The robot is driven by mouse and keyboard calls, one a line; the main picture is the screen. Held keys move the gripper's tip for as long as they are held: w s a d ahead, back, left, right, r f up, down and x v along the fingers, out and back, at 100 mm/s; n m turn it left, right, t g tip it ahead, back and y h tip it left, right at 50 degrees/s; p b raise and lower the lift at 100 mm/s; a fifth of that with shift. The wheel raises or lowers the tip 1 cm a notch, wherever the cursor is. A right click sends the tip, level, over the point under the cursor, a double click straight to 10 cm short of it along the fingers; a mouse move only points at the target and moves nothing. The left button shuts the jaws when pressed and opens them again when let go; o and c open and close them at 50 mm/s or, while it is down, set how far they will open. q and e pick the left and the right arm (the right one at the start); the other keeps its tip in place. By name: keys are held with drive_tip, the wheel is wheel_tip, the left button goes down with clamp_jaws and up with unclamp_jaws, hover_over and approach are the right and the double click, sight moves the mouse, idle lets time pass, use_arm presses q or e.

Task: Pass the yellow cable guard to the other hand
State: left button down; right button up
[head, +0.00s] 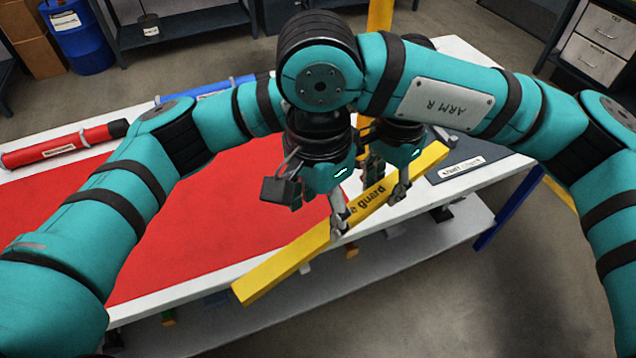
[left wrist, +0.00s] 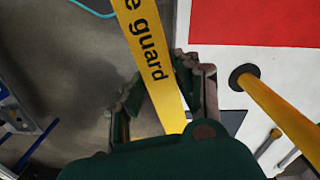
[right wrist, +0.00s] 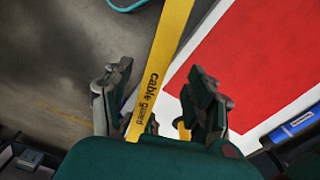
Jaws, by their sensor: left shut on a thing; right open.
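The yellow cable guard (head: 285,264) is a long flat bar held at a slant over the table's near edge, one end toward the lower left. My left gripper (head: 386,184) is shut on it near its upper right part; its fingers flank the bar in the left wrist view (left wrist: 160,95). My right gripper (head: 335,212) is open around the bar's middle, to the left of my left gripper. In the right wrist view the guard (right wrist: 165,50) passes between its spread fingers (right wrist: 158,98). The far fingers are partly hidden in the head view.
The white table has a red mat (head: 220,210). A red tube (head: 62,145) lies at its left and a blue one (head: 205,88) at the back. A yellow post (head: 380,14) rises behind my grippers. A dark labelled pad (head: 470,165) is at right. Open floor lies in front.

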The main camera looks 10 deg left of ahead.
sight(319, 235)
wheel_tip(319, 235, down, 6)
drive_tip(key=shift+f, duration=0.1)
idle(0.4)
clamp_jaws()
use_arm(q)
drive_tip(key=c, duration=0.9)
unclamp_jaws()
